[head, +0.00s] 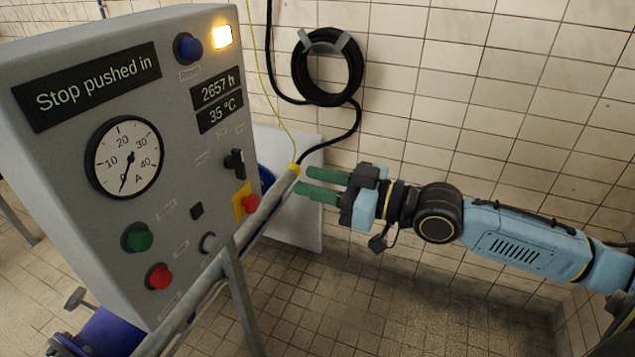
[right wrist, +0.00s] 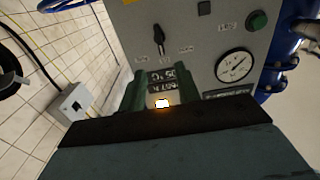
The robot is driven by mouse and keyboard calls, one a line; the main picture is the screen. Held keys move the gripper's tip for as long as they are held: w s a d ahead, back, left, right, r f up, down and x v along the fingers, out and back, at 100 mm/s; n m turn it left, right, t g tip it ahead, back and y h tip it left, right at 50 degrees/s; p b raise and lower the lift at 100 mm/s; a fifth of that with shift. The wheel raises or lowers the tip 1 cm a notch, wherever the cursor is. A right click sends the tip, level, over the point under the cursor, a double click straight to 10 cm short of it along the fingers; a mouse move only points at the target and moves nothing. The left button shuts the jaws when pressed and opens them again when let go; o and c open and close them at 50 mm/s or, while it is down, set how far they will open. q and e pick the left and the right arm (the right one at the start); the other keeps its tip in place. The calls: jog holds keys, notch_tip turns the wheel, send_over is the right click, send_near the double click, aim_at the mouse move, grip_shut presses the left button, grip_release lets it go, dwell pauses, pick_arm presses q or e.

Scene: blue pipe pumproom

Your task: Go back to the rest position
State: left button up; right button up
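My right gripper (head: 303,180) is in the middle of the head view, to the right of the grey control box (head: 75,215). Its two green fingers point left towards the box and stand apart with nothing between them. In the right wrist view the fingers (right wrist: 158,80) also show a gap, with the box face behind it. My right arm comes in from the right edge. My left gripper is not in the head view. The red stop button (head: 251,204) on its yellow plate is left of the right fingertips; I see no contact.
The box display (head: 95,85) reads "Stop pushed in" and a yellow lamp (head: 221,37) is lit. The gauge (head: 124,158) needle is near 0. A grey rail (head: 250,225) runs before the box. A black hose coil (head: 328,67) hangs on the tiled wall.

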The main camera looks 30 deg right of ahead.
dwell(0.4)
